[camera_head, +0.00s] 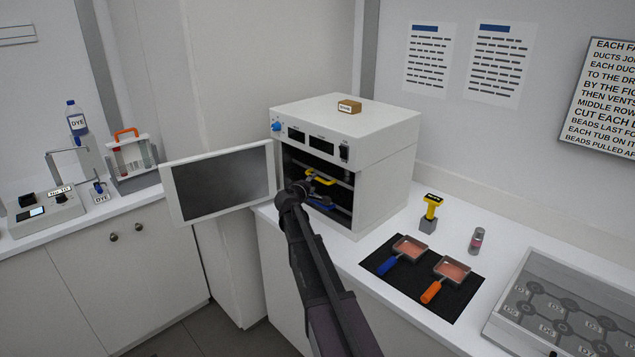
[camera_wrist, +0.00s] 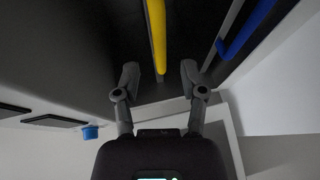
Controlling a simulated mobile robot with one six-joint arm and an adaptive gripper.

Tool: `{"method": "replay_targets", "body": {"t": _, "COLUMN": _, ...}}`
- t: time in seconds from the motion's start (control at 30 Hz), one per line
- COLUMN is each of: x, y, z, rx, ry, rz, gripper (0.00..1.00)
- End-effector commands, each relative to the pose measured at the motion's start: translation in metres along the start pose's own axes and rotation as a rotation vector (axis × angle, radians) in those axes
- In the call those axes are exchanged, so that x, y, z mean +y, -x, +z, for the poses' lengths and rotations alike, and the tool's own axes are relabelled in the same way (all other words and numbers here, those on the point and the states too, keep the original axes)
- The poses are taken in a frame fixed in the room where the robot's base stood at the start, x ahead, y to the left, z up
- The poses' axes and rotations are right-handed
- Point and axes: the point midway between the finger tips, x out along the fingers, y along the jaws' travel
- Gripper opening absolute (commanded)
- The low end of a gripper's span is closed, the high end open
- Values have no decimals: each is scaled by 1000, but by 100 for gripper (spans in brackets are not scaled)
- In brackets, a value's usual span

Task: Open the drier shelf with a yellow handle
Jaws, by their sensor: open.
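The drier (camera_head: 376,135) is a white box on the counter, with its door (camera_head: 222,183) swung open to the left. Inside are a shelf with a yellow handle (camera_head: 320,178) and, below it, one with a blue handle (camera_head: 322,203). My gripper (camera_head: 305,186) is at the drier's opening, by the yellow handle; its fingers are hard to make out in the head view. In the wrist view my gripper (camera_wrist: 159,78) is open, and the end of the yellow handle (camera_wrist: 157,38) lies between and just beyond the fingertips. The blue handle (camera_wrist: 246,30) is to the right, outside the fingers.
The open door stands left of my arm. A black mat (camera_head: 424,278) with a blue-handled pan (camera_head: 404,250) and an orange-handled pan (camera_head: 449,275) lies to the right. A yellow-topped tool (camera_head: 431,212) and a small jar (camera_head: 476,240) stand behind it.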

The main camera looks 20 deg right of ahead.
Motion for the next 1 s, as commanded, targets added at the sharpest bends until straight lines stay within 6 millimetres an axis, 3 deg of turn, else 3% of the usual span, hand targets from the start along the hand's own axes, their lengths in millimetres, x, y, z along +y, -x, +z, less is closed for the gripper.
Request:
{"method": "replay_targets", "body": {"t": 0.2, "x": -1, "y": -34, "z": -1, "rx": 0, "ry": -1, "rz": 0, "gripper": 54}}
{"method": "replay_targets", "body": {"t": 0.4, "x": -1, "y": -51, "z": -1, "rx": 0, "ry": -1, "rz": -1, "gripper": 54}}
{"method": "replay_targets", "body": {"t": 0.87, "x": 0, "y": -56, "z": -1, "rx": 1, "ry": 0, "rz": -1, "gripper": 54}}
{"method": "replay_targets", "body": {"t": 1.0, "x": 0, "y": -56, "z": -1, "rx": 1, "ry": 0, "rz": -1, "gripper": 12}}
